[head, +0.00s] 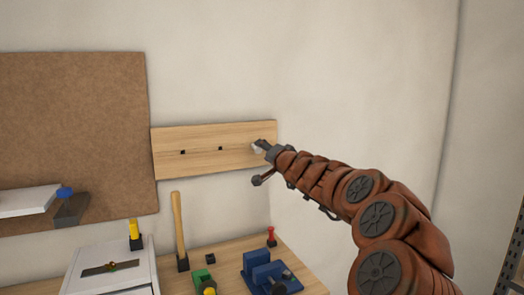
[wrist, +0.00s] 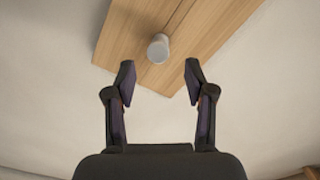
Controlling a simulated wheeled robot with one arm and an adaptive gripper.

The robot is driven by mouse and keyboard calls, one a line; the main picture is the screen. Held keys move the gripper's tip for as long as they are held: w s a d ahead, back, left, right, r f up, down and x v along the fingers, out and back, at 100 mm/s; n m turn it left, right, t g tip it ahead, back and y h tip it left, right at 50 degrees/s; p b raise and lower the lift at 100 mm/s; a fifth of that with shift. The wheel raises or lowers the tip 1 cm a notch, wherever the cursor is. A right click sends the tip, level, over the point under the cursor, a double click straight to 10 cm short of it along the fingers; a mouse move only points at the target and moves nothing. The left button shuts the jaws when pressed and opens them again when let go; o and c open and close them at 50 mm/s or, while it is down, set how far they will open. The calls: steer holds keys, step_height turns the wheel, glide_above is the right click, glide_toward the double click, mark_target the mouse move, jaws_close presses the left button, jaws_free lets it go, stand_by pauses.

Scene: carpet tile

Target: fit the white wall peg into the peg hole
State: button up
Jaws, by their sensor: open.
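The white wall peg (wrist: 158,48) sticks out from the light wooden board (head: 186,135) on the wall, near the board's right end in the head view. In the wrist view its round end faces me, between and a little beyond my fingertips. My gripper (wrist: 159,75) is open, with a gap on both sides of the peg and nothing held. In the head view my gripper (head: 264,148) is at the board's right end and partly covers the peg. Two dark square holes, a left one (head: 183,152) and a middle one (head: 220,148), show in the board. How deep the peg sits is hidden.
A brown pegboard (head: 75,120) with a white shelf (head: 28,201) is at the left. Below, the wooden bench (head: 225,257) carries a white box (head: 110,265), an upright hammer (head: 180,230), a blue vise (head: 268,275) and a red-topped item (head: 271,237). The wall right of the board is bare.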

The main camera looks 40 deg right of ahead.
steer(key=v, duration=0.8)
steer(key=shift+s+a, duration=0.2)
steer(key=shift+s, duration=0.05)
